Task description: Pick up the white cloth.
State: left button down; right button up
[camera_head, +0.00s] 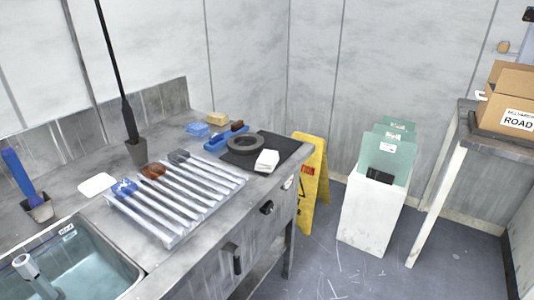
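A small folded white stack (267,161), which looks like the white cloth, lies at the front right of a black mat (288,143) on the metal counter. A flat white piece with rounded corners (97,184) lies on the counter behind the sink. I cannot tell whether it is cloth or something stiff. Neither of my grippers is in view.
A ribbed rack (178,202) with several tools lies left of the mat. A dark ring (245,144) and a blue tray (226,138) sit near the white stack. A yellow floor sign (312,185) and a white bin (372,214) stand right of the counter.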

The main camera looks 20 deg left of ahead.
aim_at(268, 160)
jog(key=z, duration=1.15)
jog(key=i, duration=2.25)
jog(key=u, duration=3.75)
